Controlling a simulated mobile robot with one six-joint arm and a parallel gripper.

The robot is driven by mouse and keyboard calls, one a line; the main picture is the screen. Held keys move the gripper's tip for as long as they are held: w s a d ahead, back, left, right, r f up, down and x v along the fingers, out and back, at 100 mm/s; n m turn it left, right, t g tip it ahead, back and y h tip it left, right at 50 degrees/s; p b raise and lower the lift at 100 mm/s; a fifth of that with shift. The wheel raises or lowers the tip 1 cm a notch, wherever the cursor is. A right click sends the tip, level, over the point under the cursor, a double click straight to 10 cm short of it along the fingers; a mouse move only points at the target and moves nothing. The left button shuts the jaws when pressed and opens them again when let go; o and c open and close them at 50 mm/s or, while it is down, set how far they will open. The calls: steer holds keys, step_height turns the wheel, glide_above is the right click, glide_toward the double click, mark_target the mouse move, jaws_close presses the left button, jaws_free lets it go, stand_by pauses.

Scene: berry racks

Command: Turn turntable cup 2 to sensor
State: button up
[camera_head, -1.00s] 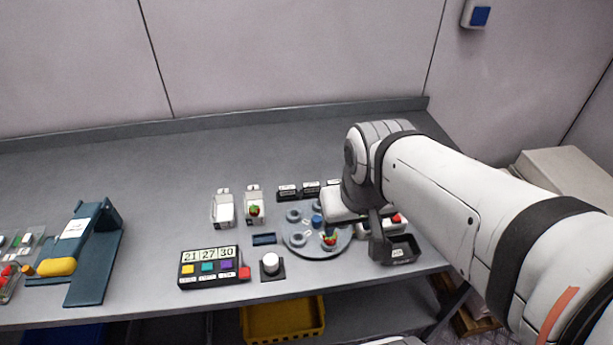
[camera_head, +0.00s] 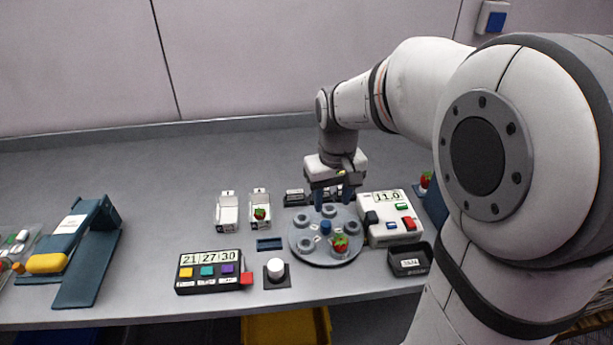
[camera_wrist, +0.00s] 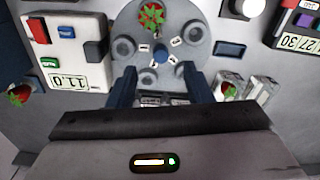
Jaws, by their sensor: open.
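The grey round turntable (camera_head: 324,257) stands on the bench in the head view, with several cups around its rim and a blue knob (camera_head: 326,228) at its centre. A strawberry (camera_head: 340,243) sits in the cup on the front side. In the wrist view the turntable (camera_wrist: 186,22) shows with the strawberry (camera_wrist: 152,15) at the top and the blue knob (camera_wrist: 161,55) in the middle. The cup numbers are too small to read surely. My gripper (camera_head: 333,198) is open and empty over the turntable's back edge, its blue fingers (camera_wrist: 161,86) pointing down, apart from the knob.
A white device (camera_head: 391,218) reading 11.0 stands right of the turntable, with a dark tray (camera_head: 409,260) in front. A button panel (camera_head: 210,270) and a white knob (camera_head: 276,268) are at front left. White holders (camera_head: 228,210) stand behind left, one with a strawberry.

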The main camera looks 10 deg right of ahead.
mark_target(326, 223)
steer(key=w+f, duration=0.2)
steer(key=f, duration=0.1)
steer(key=shift+w+a+b, duration=0.15)
steer(key=shift+w+b, duration=0.15)
step_height(326, 223, down, 7)
steer(key=shift+f, duration=0.15)
steer(key=shift+c, duration=0.3)
jaws_close()
